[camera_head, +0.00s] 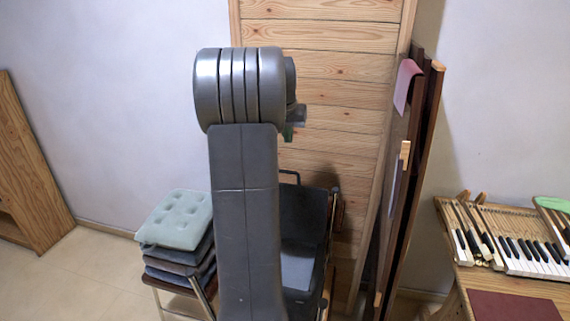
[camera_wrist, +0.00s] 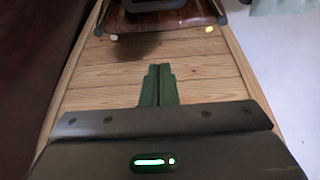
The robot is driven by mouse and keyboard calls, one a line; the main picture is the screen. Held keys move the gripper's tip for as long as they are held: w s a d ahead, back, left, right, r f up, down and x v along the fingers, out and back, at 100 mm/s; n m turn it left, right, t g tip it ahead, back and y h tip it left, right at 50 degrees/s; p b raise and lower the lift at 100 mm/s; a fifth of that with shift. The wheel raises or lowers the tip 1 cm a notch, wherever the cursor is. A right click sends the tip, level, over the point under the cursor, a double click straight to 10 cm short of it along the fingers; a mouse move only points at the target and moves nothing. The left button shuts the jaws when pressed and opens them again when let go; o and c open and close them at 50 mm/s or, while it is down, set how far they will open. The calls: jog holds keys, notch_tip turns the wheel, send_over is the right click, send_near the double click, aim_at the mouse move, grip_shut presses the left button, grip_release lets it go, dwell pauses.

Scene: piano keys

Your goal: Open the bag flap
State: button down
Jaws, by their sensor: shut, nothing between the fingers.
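My gripper (camera_wrist: 159,70) shows in the wrist view as two green fingers shut against each other with nothing between them. A brown, leather-like thing with a dark top edge and handle, which looks like the bag (camera_wrist: 170,20), is at the top of that view, apart from the fingertips. Its upper part is cut off by the frame, and I cannot make out the flap. In the head view, a small green part of my gripper (camera_head: 288,133) shows beside my arm, in front of the wooden panel. A dark case-like thing (camera_head: 305,215) with a handle stands behind my arm, partly hidden.
A wooden plank panel (camera_head: 340,75) stands against the wall. Dark boards (camera_head: 400,200) lean at its right. Stacked cushions (camera_head: 177,220) rest on a stool at left. Piano keys (camera_head: 525,252) lie on a wooden bench at right. Floor at the lower left is clear.

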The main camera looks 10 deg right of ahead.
jog(key=p+x, duration=0.2)
jog(key=x, duration=0.8)
jog(key=s, duration=0.1)
jog(key=s+a, duration=0.1)
jog(key=s, duration=0.1)
jog(key=shift+s+a, duration=0.25)
jog(key=shift+a, duration=0.05)
